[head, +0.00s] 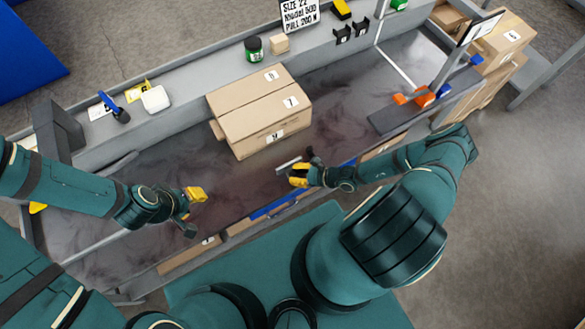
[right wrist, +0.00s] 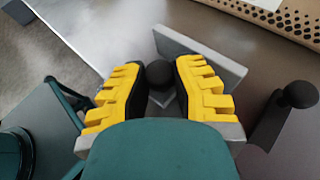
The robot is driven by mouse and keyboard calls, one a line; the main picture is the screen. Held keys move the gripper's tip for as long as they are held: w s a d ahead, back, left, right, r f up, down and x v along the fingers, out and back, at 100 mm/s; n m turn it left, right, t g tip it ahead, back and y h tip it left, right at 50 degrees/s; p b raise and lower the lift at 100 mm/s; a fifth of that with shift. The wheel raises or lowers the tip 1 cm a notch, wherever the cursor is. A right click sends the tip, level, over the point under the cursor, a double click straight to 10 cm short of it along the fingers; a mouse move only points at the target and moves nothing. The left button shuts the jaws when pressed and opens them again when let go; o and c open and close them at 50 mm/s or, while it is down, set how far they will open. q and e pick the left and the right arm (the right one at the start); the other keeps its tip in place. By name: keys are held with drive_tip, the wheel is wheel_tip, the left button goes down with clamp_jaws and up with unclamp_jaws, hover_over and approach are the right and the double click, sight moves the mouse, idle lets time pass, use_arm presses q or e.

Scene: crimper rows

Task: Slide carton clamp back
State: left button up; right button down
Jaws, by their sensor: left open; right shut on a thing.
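The carton clamp shows in the right wrist view as a flat grey plate (right wrist: 205,52) with a round black knob (right wrist: 160,75) behind it. In the head view its plate (head: 288,163) stands just in front of the cardboard carton (head: 262,122), with a strip of bench between them. My right gripper (right wrist: 160,85) is shut on the knob, with one yellow-padded finger on each side; it also shows in the head view (head: 298,174). My left gripper (head: 194,209) is open and empty over the bench, left of the carton.
A second black knob (right wrist: 298,94) on a dark bar stands to the right in the right wrist view. A grey shelf (head: 200,86) behind the carton holds a green jar (head: 253,48), a white box (head: 155,98) and a blue-handled tool (head: 114,107). Orange parts (head: 420,97) lie at right.

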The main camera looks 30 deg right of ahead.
drive_tip(key=c, duration=1.1)
unclamp_jaws()
drive_tip(key=shift+w+a+r, duration=0.1)
drive_tip(key=shift+a+r, duration=0.2)
drive_tip(key=shift+r, duration=0.05)
drive_tip(key=shift+o, duration=0.5)
drive_tip(key=shift+f, duration=0.1)
drive_tip(key=shift+d, duration=0.1)
drive_tip(key=shift+s+d, duration=0.2)
drive_tip(key=shift+s, duration=0.05)
drive_tip(key=v, duration=1.1)
drive_tip(key=shift+s, duration=0.2)
